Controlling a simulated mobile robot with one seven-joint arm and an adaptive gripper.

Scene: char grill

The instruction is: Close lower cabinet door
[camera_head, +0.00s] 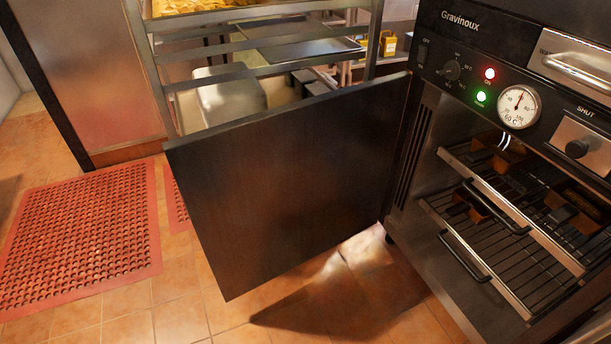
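The lower cabinet door (290,180) is a flat dark panel. It stands wide open, swung out to the left from its hinge side at the left front edge of the black cabinet (415,225). The cabinet's lower opening shows wire racks (490,240) with dark handles and a few brown blocks (575,212) on them. The racks appear to stick out a little at the front; how far I cannot tell. My gripper is not in view.
Above the opening is a control panel with a round gauge (519,106) and red and green lights. A metal rack trolley (200,75) stands behind the door. A red perforated mat (85,240) lies at left. The tiled floor (240,315) before the door is clear.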

